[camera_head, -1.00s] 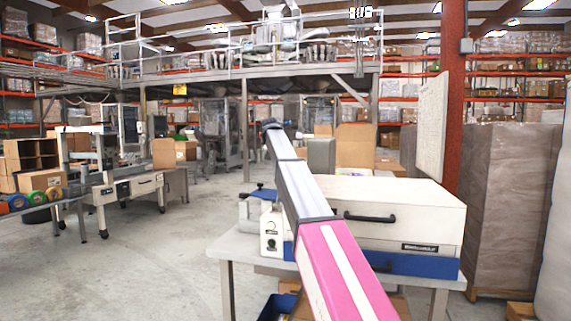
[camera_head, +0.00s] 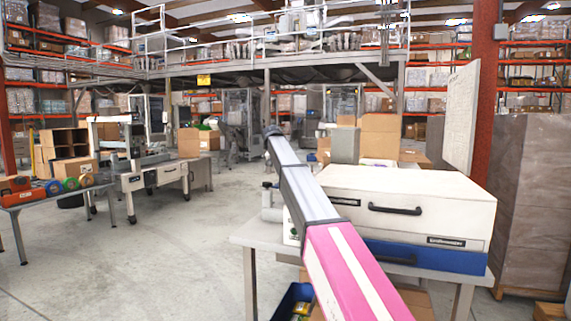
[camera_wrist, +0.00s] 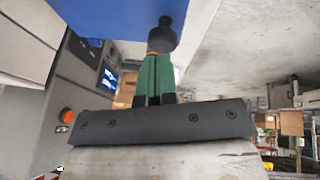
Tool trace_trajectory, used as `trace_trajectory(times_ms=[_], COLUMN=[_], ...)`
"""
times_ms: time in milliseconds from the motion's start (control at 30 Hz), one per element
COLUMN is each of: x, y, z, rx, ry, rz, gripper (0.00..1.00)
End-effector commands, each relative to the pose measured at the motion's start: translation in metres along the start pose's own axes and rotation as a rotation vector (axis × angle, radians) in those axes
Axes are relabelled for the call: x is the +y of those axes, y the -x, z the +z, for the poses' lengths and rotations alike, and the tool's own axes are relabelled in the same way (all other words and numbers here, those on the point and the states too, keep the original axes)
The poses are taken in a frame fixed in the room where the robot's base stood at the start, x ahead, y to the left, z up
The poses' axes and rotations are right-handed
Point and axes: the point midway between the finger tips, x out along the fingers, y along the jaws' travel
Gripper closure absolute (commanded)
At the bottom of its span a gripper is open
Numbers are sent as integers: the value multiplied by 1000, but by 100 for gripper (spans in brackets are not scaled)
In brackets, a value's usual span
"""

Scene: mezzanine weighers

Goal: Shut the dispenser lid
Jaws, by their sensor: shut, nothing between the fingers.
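A white machine with a sloped cover (camera_head: 410,190), a black handle and a blue lower part (camera_head: 440,258) stands on a grey table in the head view. I cannot tell for sure whether this is the dispenser or whether a lid stands open. My arm crosses in front of its left end. In the wrist view my gripper (camera_wrist: 156,70) has green fingers, shut and empty. Their tips are close to a black knob (camera_wrist: 163,36) beside a blue panel (camera_wrist: 120,15); I cannot tell if they touch.
The grey table (camera_head: 255,238) holds the machine. A blue bin (camera_head: 290,300) sits below it. Wrapped stacks (camera_head: 540,200) and a red column (camera_head: 484,120) stand to the right. Open concrete floor lies between.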

Motion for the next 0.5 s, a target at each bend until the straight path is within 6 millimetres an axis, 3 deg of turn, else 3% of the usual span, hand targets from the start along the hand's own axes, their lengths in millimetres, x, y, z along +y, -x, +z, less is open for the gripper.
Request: trace_trajectory(times_ms=[500], x=[-15], y=[-20], z=[6], rx=[-2], ry=[0], rz=[-1], gripper=[100])
